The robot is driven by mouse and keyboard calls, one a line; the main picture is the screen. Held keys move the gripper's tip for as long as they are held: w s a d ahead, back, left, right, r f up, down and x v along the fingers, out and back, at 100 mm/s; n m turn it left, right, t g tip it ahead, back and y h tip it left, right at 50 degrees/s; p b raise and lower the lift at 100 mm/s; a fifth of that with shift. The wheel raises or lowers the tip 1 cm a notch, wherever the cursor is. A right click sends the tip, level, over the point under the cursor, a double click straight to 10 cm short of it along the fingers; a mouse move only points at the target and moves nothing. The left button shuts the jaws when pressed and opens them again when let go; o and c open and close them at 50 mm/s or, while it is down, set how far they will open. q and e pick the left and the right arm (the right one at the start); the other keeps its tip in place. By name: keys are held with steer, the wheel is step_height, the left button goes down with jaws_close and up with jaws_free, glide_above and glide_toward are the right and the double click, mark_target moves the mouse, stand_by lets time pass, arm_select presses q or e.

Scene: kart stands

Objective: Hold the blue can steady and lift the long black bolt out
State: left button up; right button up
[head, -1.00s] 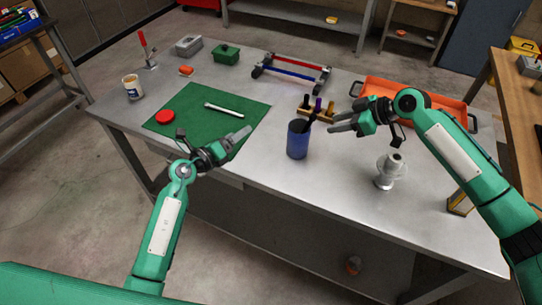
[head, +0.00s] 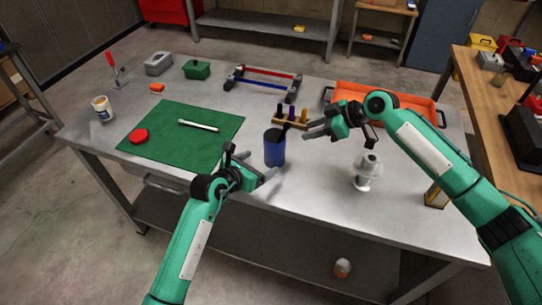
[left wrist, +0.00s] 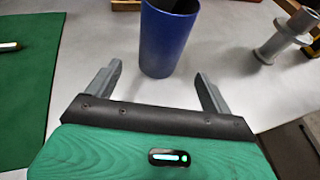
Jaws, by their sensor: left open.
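The blue can (head: 274,150) stands upright on the metal table, and its lower part fills the top middle of the left wrist view (left wrist: 165,42). The long black bolt (head: 284,129) leans out of the can's mouth, its lower part hidden inside. My left gripper (head: 252,164) is open and empty in front of the can. In the left wrist view its fingers (left wrist: 158,76) point at the can, which stands just beyond the tips. My right gripper (head: 305,131) looks open, with its fingers pointing left, just right of the bolt and apart from it.
A wooden block with colored pegs (head: 290,121) stands close behind the can. A grey metal spool-like part (head: 366,172) stands to the right. The green mat (head: 180,150) with a red lid (head: 138,136) and pale rod (head: 198,125) lies left. An orange tray (head: 412,104) is at back right.

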mark_target(276, 154)
arm_select(q)
steer(key=x, duration=1)
steer(key=shift+r, duration=0.1)
steer(key=c, duration=1.1)
